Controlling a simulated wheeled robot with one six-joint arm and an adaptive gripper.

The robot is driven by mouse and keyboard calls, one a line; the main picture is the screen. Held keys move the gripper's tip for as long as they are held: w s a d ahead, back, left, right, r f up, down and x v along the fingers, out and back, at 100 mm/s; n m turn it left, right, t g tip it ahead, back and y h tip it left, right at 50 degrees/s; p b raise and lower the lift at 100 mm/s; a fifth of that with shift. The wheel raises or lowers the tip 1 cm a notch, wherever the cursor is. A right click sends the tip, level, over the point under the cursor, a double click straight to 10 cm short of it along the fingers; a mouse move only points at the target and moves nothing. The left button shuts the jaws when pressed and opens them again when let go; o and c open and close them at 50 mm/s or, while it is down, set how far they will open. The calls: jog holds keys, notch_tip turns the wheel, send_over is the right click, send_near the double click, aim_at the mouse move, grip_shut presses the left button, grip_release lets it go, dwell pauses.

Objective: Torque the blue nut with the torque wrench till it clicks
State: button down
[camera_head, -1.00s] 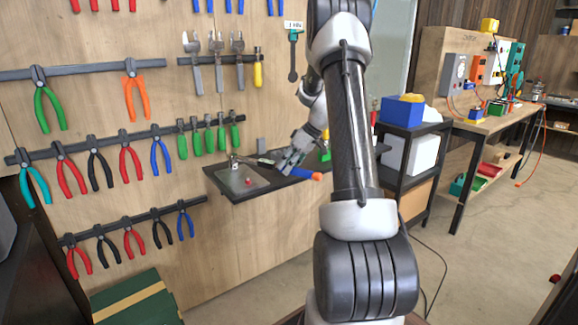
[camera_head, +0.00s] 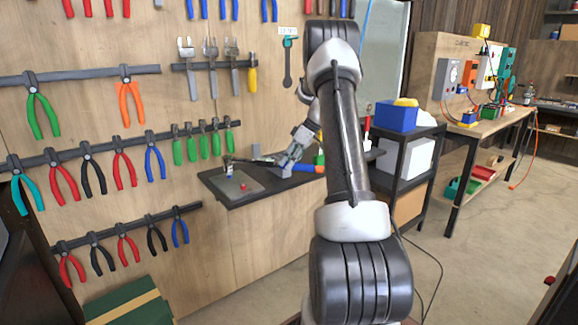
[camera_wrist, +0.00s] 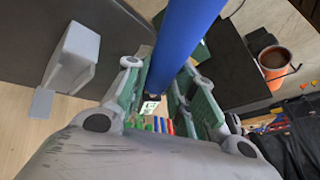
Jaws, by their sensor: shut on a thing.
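The torque wrench has a blue handle (camera_head: 306,168) with an orange end and a dark shaft (camera_head: 262,161) running left. My gripper (camera_head: 290,160) is shut on the wrench near the handle. In the wrist view the thick blue handle (camera_wrist: 186,38) lies between the green-padded fingers of my gripper (camera_wrist: 160,88). The wrench's head end is at a small upright post (camera_head: 229,167) on a grey plate (camera_head: 218,186). I cannot make out the blue nut there, nor how the head sits on it. A small red piece (camera_head: 242,187) lies on the plate.
The plate is on a dark wall shelf (camera_head: 240,198). A grey block (camera_wrist: 76,55) stands beside my gripper in the wrist view. Pliers hang on the pegboard (camera_head: 220,250) behind. A black cart (camera_head: 410,150) with a blue bin (camera_head: 397,116) stands to the right.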

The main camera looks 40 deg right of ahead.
jog(key=shift+r, duration=2.6)
